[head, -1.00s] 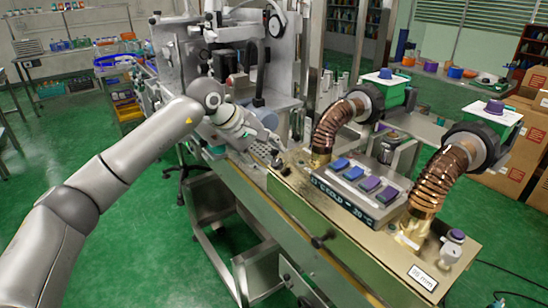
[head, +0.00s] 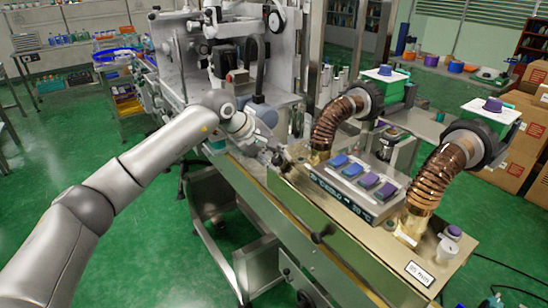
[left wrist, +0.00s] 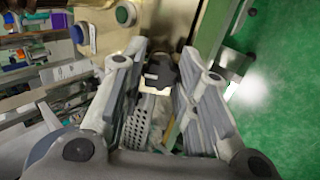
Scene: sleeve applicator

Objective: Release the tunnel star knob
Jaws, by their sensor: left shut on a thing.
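My left gripper (head: 277,157) is at the left end of the brass-coloured shrink tunnel bed, low beside the base of the nearer-left copper hose. In the left wrist view, the black star knob (left wrist: 160,72) sits between the fingertips of my left gripper (left wrist: 163,62), with a finger on each side. The gripper is shut on it. In the head view the knob is mostly hidden by the fingers, and its turn cannot be told. My right gripper is in neither view.
Two copper hoses (head: 328,125) rise from the tunnel bed beside a control box (head: 352,183) with coloured buttons. Another black knob (head: 318,237) sticks out of the front side. A tall grey machine (head: 190,60) stands behind my left arm. Green floor (head: 150,255) is free in front.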

